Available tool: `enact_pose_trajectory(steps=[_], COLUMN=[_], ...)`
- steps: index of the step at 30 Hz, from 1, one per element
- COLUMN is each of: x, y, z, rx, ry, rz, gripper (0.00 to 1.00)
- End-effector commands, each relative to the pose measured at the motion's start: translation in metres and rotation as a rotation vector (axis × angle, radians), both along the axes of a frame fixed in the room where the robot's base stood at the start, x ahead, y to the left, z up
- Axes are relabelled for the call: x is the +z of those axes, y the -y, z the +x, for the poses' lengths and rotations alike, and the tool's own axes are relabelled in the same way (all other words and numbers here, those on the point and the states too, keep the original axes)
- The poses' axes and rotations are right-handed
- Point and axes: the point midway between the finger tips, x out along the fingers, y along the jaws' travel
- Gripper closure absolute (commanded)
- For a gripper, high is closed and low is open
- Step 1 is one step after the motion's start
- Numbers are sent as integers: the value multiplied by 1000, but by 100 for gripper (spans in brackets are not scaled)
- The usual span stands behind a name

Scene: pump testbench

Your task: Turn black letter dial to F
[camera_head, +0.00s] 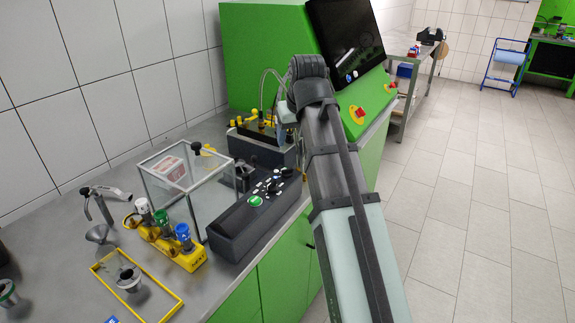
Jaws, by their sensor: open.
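A black control box (258,214) stands near the front edge of the bench. Its sloped top carries a green button (255,200) and several small black and white knobs (270,186). The knobs are too small for me to tell which is the letter dial or which letter it points to. My gripper (284,128) is beyond the control box, by the pump unit, at the far end of my arm. It is small and partly hidden by my wrist, and its open fingers are hard to make out. I see nothing held in it.
A clear box (187,187) stands left of the control box. A yellow rack (170,245) with several colored-capped bottles and a yellow frame (135,287) are nearer. A pump unit (262,148) stands behind. A green cabinet (245,60) with a screen (343,35) rises at the back.

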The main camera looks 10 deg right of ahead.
Motion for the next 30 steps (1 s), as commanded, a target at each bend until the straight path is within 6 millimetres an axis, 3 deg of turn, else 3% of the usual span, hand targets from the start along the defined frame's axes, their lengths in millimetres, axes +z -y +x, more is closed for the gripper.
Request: enact_pose_trajectory(steps=[8,30], x=[-11,-102], y=[-4,-7], z=[2,40], rx=[7,6], ry=[-5,-5], rz=[6,6], gripper=[36,36])
